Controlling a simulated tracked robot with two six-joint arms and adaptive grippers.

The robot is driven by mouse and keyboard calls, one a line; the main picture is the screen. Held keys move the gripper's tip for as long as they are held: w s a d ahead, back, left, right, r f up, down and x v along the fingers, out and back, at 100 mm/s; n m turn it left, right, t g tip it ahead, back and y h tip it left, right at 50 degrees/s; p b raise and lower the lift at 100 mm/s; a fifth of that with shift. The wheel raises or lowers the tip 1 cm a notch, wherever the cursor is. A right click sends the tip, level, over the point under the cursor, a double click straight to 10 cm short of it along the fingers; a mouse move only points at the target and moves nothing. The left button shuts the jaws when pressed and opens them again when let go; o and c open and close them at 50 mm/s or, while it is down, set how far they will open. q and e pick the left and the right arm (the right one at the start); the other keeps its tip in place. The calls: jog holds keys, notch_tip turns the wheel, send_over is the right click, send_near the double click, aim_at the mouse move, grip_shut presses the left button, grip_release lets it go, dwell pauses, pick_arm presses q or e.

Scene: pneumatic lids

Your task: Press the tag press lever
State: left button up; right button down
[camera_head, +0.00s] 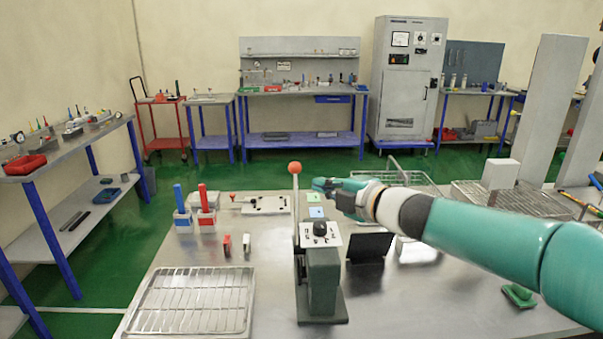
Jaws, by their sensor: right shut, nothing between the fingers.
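The tag press (323,276) is a dark green block on a base plate at the front middle of the metal table. A light plate with a black knob (320,229) sits on its top. Its lever (296,204) stands upright on the left side and ends in an orange-red ball (295,168). My right gripper (322,184) reaches in from the right, shut and empty. In the picture its tips are just right of the lever, a little below the ball; I cannot tell whether they touch it. My left gripper is out of view.
A wire rack (192,300) lies at the front left. A flat plate with a red-knobbed lever (264,204) lies at the back. A black panel (370,247) stands right of the press.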

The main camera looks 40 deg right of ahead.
send_near(290, 170)
jog(key=w+a, duration=0.2)
jog(key=a, duration=0.1)
jog(key=w, duration=0.1)
jog(key=w+d+p, duration=0.1)
jog(key=w, duration=0.1)
jog(key=shift+d+f, duration=0.2)
jog(key=shift+d, duration=0.15)
jog(key=shift+w+d+f+p, duration=0.15)
jog(key=shift+w+d+p, duration=0.25)
jog(key=shift+d, duration=0.5)
jog(key=shift+a, duration=0.35)
jog(key=shift+w+f, duration=0.15)
jog(key=shift+w, duration=0.05)
